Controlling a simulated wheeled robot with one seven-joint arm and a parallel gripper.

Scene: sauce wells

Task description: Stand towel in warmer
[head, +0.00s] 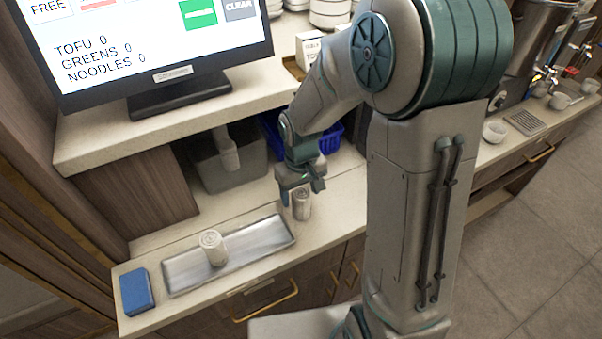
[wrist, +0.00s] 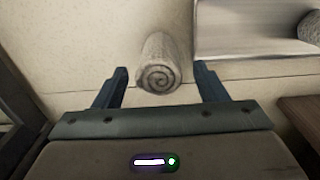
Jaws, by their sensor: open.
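My gripper (head: 302,187) is open, with its fingers just above a rolled white towel (head: 303,205) that stands upright on the counter right of the metal tray. In the wrist view this towel (wrist: 159,65) shows its spiral end between and slightly beyond my open fingertips (wrist: 162,82); I cannot tell whether they touch it. A second rolled towel (head: 212,247) stands on the tray (head: 180,275). A grey open box (head: 240,176), apparently the warmer, sits in the niche under the shelf. Another pale towel roll (head: 227,150) stands tilted in it.
A blue basket (head: 331,137) is behind my gripper, partly hidden by my arm. A blue block (head: 137,291) lies at the counter's left end. The shelf with a screen (head: 160,45) overhangs the box. The tray's edge (wrist: 230,57) lies near the towel.

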